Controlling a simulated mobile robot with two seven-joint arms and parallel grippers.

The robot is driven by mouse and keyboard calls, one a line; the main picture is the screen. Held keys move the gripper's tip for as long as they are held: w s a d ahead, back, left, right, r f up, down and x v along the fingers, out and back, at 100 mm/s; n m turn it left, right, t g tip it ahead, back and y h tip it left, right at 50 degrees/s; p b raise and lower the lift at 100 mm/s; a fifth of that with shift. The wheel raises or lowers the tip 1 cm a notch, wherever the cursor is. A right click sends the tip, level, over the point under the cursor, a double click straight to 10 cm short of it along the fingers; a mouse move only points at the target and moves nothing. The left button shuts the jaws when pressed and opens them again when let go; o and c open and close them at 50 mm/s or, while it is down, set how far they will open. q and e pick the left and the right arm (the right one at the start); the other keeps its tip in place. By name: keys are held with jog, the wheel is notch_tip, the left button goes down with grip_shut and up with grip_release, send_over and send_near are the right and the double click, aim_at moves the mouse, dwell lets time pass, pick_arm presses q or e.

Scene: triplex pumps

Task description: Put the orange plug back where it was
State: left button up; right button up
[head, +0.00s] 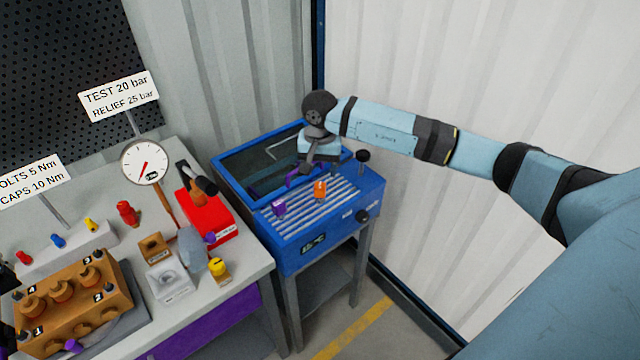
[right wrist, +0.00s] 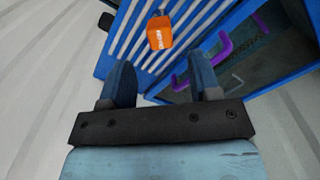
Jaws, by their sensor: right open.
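The orange plug (head: 320,188) stands on the ribbed draining top of the blue washer unit (head: 335,235). My right gripper (head: 320,168) is over the washer, behind the orange plug in the head view. In the right wrist view its two fingers (right wrist: 162,75) are apart with nothing between them. The plug is clear of the fingers. My left gripper is not in view.
Purple handles (right wrist: 212,58) border the open basin beside the ribs. The workbench at left holds a brown pump block (head: 70,300), a gauge (head: 143,162) and a red box (head: 208,215).

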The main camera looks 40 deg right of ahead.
aim_at(320, 185)
notch_tip(320, 185, up, 4)
jog(key=shift+f, duration=0.25)
jog(key=s+a+f+m+t+y, duration=0.1)
jog(key=s+a+m+y, duration=0.4)
jog(key=a, duration=0.4)
jog(key=s+a+f+m+t+y, duration=0.1)
jog(key=s+a+m+y, duration=0.2)
jog(key=a+m+y, duration=0.5)
jog(key=s+a+f+m+t+y, duration=0.1)
jog(key=s+a+m+y, duration=0.35)
jog(key=a, duration=0.55)
jog(key=s+d+f+n+t+h, duration=0.4)
jog(key=s+f+n+h, duration=0.3)
jog(key=f+n, duration=0.3)
jog(key=s+d+f+n+t+h, duration=0.4)
jog(key=s+f+n+h, duration=0.3)
jog(key=n, duration=1.1)
notch_tip(320, 185, down, 3)
jog(key=shift+s+d+r+n, duration=0.1)
jog(key=shift+s+d+n, duration=0.2)
jog(key=shift+d, duration=0.6)
